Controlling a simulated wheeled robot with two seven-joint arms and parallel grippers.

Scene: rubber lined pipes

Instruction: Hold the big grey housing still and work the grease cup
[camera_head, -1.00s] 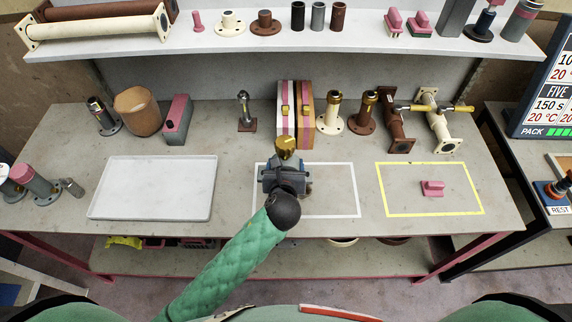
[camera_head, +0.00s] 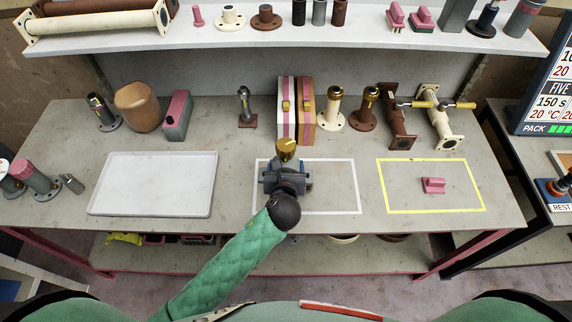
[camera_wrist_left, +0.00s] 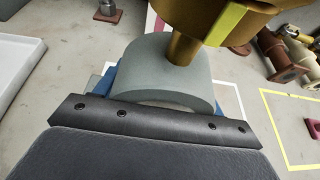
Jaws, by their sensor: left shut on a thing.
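The big grey housing (camera_wrist_left: 165,70) is a rounded grey block on a blue base. In the head view it stands inside the white-outlined rectangle, mostly hidden by my left gripper (camera_head: 285,180). My left gripper is shut on the housing from the near side; its dark jaw bar lies against it in the left wrist view. The gold grease cup (camera_head: 286,149) sits on top of the housing. The left wrist view shows its stem and wide cap (camera_wrist_left: 210,22) with a yellow-green stripe. My right gripper is in neither view.
A white tray (camera_head: 152,205) lies to the left. A pink part (camera_head: 433,185) lies inside the yellow outline at right. Upright boxes (camera_head: 296,108), flanged pipes (camera_head: 332,112) and valve bodies line the back. The shelf (camera_head: 220,42) above holds more parts. Bare tabletop separates the outlines.

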